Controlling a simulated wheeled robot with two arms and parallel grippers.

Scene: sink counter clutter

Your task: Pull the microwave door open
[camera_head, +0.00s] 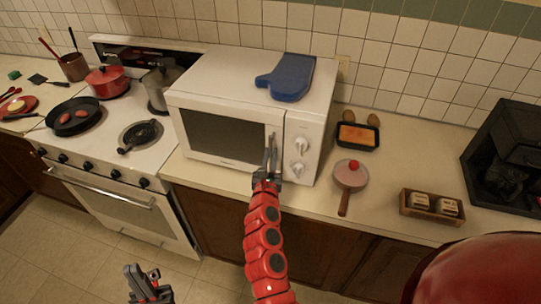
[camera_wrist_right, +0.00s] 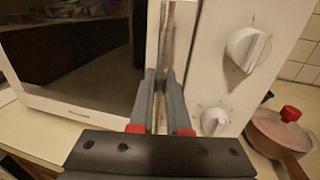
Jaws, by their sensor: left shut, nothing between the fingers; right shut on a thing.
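The white microwave (camera_head: 245,95) stands on the counter, right of the stove. Its door (camera_head: 220,138) has a dark window and looks closed in the head view. The vertical handle (camera_wrist_right: 167,40) is at the door's right edge, beside the panel with two white knobs (camera_head: 300,146). My right gripper (camera_head: 271,158) is in front of the door's right edge, with its fingers shut on the handle; the wrist view shows the fingers (camera_wrist_right: 161,98) around its lower part. My left gripper (camera_head: 148,284) is low at the left, shut and empty, away from the microwave.
A blue mitt (camera_head: 287,77) lies on top of the microwave. A lidded pan (camera_head: 350,175), a dark baking dish (camera_head: 357,135) and a wooden tray (camera_head: 431,208) are on the counter to the right. A metal kettle (camera_head: 158,88) stands on the stove left of the microwave.

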